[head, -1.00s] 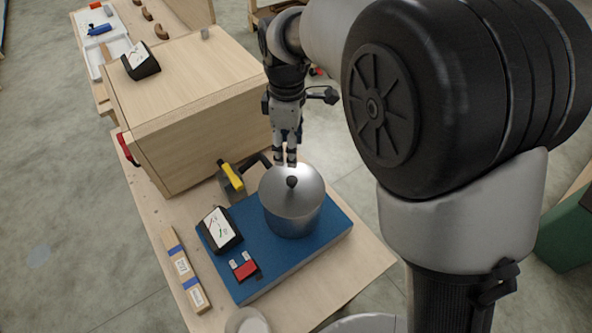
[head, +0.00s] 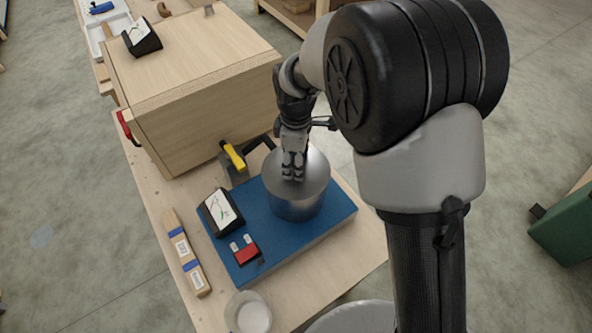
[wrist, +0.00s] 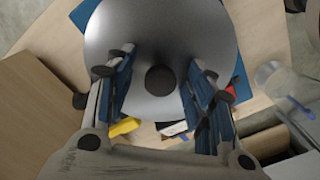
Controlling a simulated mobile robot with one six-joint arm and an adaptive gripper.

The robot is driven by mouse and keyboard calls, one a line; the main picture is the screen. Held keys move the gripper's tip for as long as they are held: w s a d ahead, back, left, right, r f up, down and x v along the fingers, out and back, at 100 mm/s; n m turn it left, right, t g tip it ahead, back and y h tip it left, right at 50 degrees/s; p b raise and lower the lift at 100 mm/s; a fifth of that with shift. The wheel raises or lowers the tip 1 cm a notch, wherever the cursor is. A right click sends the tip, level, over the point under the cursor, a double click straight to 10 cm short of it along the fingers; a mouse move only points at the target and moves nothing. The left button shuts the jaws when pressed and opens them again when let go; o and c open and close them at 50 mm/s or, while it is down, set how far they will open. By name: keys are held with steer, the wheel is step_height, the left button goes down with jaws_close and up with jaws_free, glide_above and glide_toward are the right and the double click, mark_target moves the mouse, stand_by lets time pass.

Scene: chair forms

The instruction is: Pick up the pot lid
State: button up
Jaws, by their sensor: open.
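The pot lid (head: 313,163) is a silver metal disc lying on the metal pot (head: 296,206). The pot stands on a blue base (head: 340,215) on the wooden table. In the wrist view the lid (wrist: 170,38) fills the upper middle, with its round black knob (wrist: 160,80) near the centre. My gripper (head: 292,178) points down over the lid and hides the knob in the head view. In the wrist view my gripper (wrist: 160,88) is open, with one finger on each side of the knob and a gap to it on both sides.
A large wooden box (head: 200,95) stands behind the pot, with a yellow-handled clamp (head: 232,156) between them. A clear cup (head: 250,315) stands at the table's front.

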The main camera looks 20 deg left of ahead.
steer(key=shift+c, duration=0.3)
jaws_close()
stand_by(0.4)
